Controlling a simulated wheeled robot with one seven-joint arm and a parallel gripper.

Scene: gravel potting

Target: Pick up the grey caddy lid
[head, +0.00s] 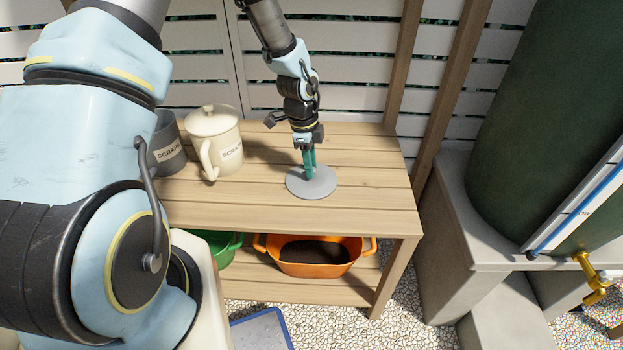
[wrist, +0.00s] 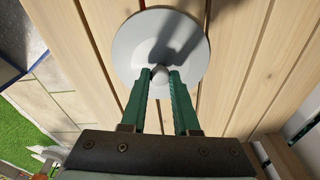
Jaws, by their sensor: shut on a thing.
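The grey caddy lid (head: 312,187) is a flat round disc at the right part of the wooden bench top. In the wrist view the lid (wrist: 135,40) shows a small round knob at its middle. My gripper (head: 309,175) points down at the lid, with its green fingers shut on the knob; the fingertips also show in the wrist view (wrist: 161,78). The lid looks level and on or very close to the planks; I cannot tell if there is a gap beneath it. The grey caddy (head: 167,148) stands at the left of the bench, without a lid, partly hidden by my arm.
A cream lidded caddy (head: 215,140) stands beside the grey one. The wooden bench (head: 370,205) has clear planks around the lid. An orange tub (head: 318,269) of dark soil and a green tub (head: 222,247) are on the lower shelf. A dark green tank (head: 545,120) stands at right.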

